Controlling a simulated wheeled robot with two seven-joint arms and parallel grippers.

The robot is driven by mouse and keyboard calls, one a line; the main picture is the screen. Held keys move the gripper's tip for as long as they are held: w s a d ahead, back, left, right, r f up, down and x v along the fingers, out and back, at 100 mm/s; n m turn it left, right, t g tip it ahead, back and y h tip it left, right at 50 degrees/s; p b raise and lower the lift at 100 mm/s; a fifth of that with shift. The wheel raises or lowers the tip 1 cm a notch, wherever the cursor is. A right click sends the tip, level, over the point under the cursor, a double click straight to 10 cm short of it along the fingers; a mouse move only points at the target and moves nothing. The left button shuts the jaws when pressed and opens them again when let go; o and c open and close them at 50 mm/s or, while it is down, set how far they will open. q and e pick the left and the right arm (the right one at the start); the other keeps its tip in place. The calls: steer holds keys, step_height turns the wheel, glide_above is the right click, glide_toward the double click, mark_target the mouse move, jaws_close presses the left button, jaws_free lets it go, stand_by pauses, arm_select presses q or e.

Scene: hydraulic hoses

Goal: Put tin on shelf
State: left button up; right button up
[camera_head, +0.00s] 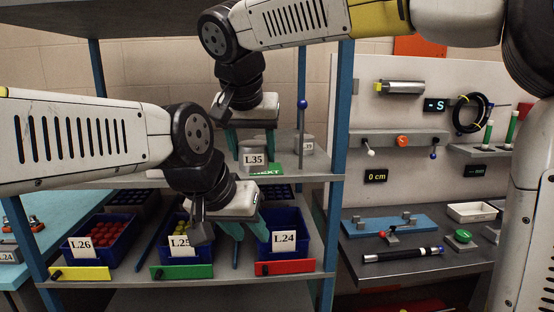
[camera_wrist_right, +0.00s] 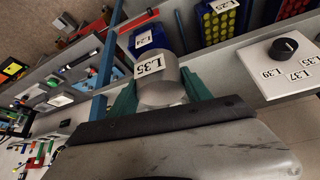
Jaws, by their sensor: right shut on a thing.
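The grey tin labelled L35 (camera_head: 252,159) is upright at the middle shelf (camera_head: 316,170), just behind the green NEXT mark (camera_head: 266,170). I cannot tell whether its base touches the shelf. My right gripper (camera_head: 253,143) is shut on this tin, coming from above. In the right wrist view the tin (camera_wrist_right: 160,92) sits between the two teal fingers (camera_wrist_right: 162,98). A second tin, labelled L39 (camera_head: 307,142), stands further right on the same shelf. My left gripper (camera_head: 250,236) is lower, open and empty, in front of the bins L25 and L24.
Blue bins L26 (camera_head: 103,239), L25 (camera_head: 178,249) and L24 (camera_head: 282,247) stand on the lower shelf. A blue post (camera_head: 340,130) bounds the rack at right. A bench (camera_head: 420,265) with tools lies beyond it. The wrist view shows a white knob panel (camera_wrist_right: 272,78).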

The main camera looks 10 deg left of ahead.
steer(key=w, duration=0.4)
steer(key=w+f, duration=0.1)
steer(key=w, duration=0.7)
steer(key=shift+w+a+f, duration=0.15)
steer(key=shift+w+a, duration=0.15)
steer(key=shift+w, duration=0.05)
steer(key=shift+w+f, duration=0.2)
steer(key=shift+w, duration=0.35)
steer(key=shift+s+f, duration=0.1)
steer(key=shift+f, duration=1.5)
steer(key=o, duration=1.5)
steer(key=shift+f, duration=0.15)
